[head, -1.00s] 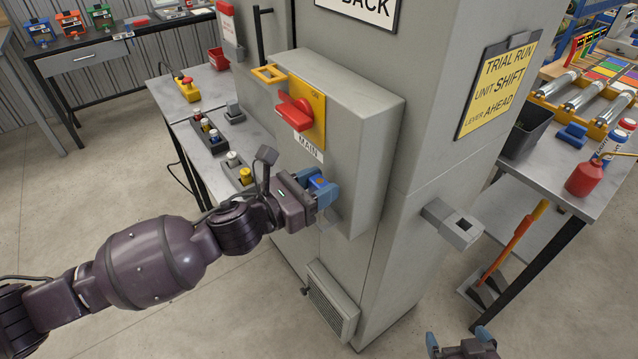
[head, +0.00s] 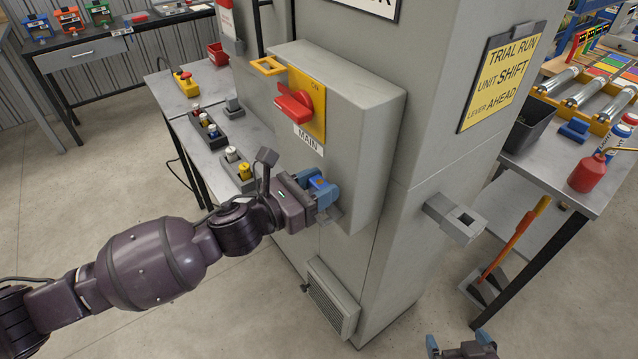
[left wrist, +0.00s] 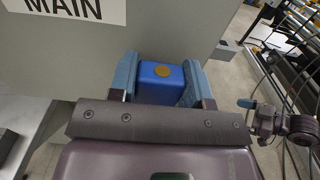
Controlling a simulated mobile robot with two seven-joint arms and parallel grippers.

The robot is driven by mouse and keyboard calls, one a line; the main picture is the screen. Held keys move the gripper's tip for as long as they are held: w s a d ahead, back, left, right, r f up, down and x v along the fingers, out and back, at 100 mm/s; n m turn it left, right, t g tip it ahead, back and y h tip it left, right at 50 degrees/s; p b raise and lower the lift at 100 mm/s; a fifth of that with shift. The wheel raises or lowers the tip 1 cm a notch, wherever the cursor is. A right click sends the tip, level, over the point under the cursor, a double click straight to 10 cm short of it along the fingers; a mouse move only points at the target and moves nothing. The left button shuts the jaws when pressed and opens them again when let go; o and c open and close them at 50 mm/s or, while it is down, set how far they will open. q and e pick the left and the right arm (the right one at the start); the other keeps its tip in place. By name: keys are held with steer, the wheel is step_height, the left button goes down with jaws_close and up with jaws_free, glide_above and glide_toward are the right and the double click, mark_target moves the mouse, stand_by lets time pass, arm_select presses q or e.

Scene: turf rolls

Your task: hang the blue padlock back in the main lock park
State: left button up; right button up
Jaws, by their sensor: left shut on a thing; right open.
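The blue padlock (left wrist: 160,82) is between the fingers of my left gripper (left wrist: 165,85), with a round brass-coloured spot on its visible face. In the head view my left gripper (head: 322,190) is shut on it at the front of the grey main switch box, below the MAIN label (head: 308,140). A small grey bracket (head: 334,214) shows just below the fingers and may be the main lock park. I cannot tell whether the padlock touches it; its shackle is hidden. My right gripper (head: 461,344) is open and empty at the bottom edge.
The switch box (head: 365,130) carries a red handle (head: 294,105) on a yellow plate and a yellow loop (head: 267,66). A grey socket (head: 455,218) juts from the cabinet's right side. Benches stand at left and right, with a red can (head: 586,174) on the right one.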

arm_select(q)
steer(key=shift+f, duration=0.2)
arm_select(e)
steer(key=shift+w, duration=0.2)
arm_select(q)
steer(key=shift+f, duration=0.15)
arm_select(e)
steer(key=shift+f, duration=0.1)
arm_select(q)
steer(key=shift+f, duration=0.1)
arm_select(e)
steer(key=shift+f, duration=0.1)
arm_select(q)
steer(key=shift+f+b, duration=0.5)
steer(key=shift+b, duration=0.05)
steer(key=shift+f, duration=0.1)
arm_select(e)
steer(key=shift+s+f, duration=0.6)
steer(key=shift+f, duration=0.2)
arm_select(q)
steer(key=shift+f+b, duration=0.35)
steer(key=shift+f, duration=0.15)
arm_select(e)
steer(key=shift+w, duration=0.45)
arm_select(q)
steer(key=shift+f, duration=0.15)
arm_select(e)
steer(key=shift+f, duration=0.15)
